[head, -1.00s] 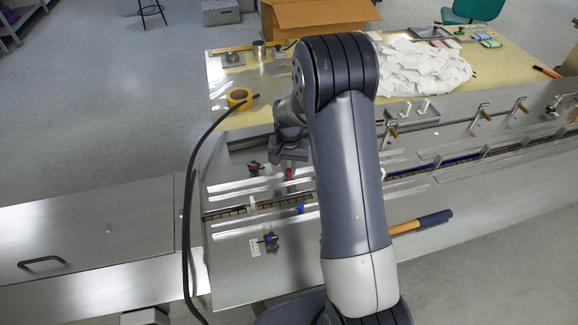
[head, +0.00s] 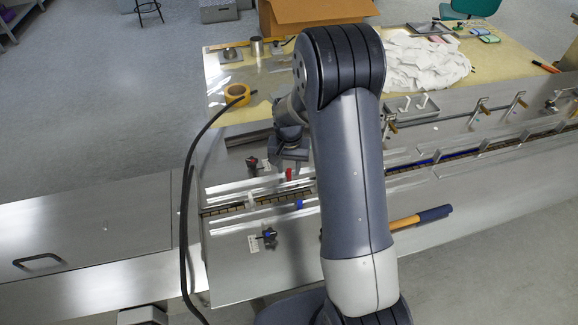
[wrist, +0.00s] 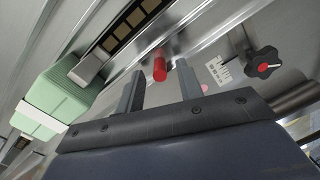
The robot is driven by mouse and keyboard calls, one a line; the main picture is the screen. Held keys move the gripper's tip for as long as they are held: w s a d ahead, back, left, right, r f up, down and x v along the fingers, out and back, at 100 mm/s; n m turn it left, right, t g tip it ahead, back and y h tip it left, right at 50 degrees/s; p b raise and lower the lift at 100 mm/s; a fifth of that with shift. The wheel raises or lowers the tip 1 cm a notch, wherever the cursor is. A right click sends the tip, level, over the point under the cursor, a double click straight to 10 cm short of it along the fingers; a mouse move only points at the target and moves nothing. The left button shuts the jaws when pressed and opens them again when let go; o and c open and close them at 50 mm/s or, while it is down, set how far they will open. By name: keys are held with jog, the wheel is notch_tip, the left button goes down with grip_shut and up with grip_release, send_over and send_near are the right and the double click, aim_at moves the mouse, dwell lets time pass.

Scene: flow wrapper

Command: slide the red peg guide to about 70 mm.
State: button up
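The red peg (head: 289,174) of the guide stands on the steel deck, just below my gripper (head: 289,158) in the head view. In the wrist view the red peg (wrist: 160,68) shows in the gap between my gripper's two fingertips (wrist: 158,76). The fingers are apart, with space on both sides of the peg, so my gripper is open and empty. A black knob with a red centre (wrist: 262,66) sits beside a small white scale plate (wrist: 222,70). The scale reading is too small to make out.
A blue peg (head: 299,204) stands across the slotted channel (head: 225,210), with its own blue-centred knob (head: 269,237) nearby. A pale green block (wrist: 58,95) with a white band shows at the wrist view's left. A yellow tape roll (head: 237,94) lies behind.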

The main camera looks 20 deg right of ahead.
notch_tip(320, 180, up, 11)
jog(key=b, duration=0.1)
jog(key=shift+b, duration=0.3)
jog(key=shift+f, duration=0.2)
notch_tip(320, 180, down, 11)
jog(key=shift+r+p, duration=0.2)
jog(key=shift+p, duration=0.65)
jog(key=shift+w+p, duration=0.45)
jog(key=shift+w, duration=0.4)
